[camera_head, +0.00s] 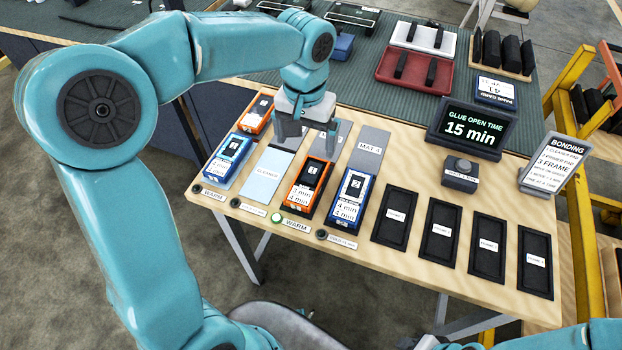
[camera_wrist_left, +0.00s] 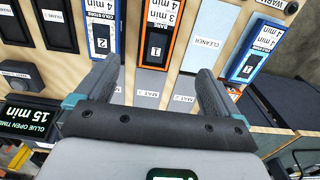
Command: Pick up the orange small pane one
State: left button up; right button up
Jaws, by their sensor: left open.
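An orange-framed piece marked 1 (camera_head: 311,184) stands in the front row of the table, with white labels on its front part. It also shows in the left wrist view (camera_wrist_left: 158,40), ahead of the gap between the fingers. A second orange-framed piece (camera_head: 257,113) lies at the table's back left. My left gripper (camera_head: 304,138) is open and hangs over the mats behind the front orange piece, apart from it. Its two spread fingers show in the left wrist view (camera_wrist_left: 158,88) with nothing between them.
Blue-framed pieces stand left (camera_head: 231,153) and right (camera_head: 350,194) of the front orange one. A pale cleaner pad (camera_head: 263,178) is beside it. Black frame trays (camera_head: 440,229) line the right side. A timer display (camera_head: 471,129) stands behind.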

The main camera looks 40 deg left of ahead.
pick_arm(q)
send_over(308, 180)
jog(key=f, duration=0.7)
jog(key=shift+s+a+f+b, duration=0.15)
jog(key=shift+s+b, duration=0.05)
jog(key=shift+b, duration=0.1)
jog(key=shift+w+f, duration=0.15)
jog(key=shift+f, duration=0.5)
notch_tip(308, 180, down, 4)
jog(key=shift+r, duration=0.1)
jog(key=shift+w+f, duration=0.1)
jog(key=shift+f, duration=0.35)
jog(key=c, duration=1.3)
jog(key=shift+r, duration=0.15)
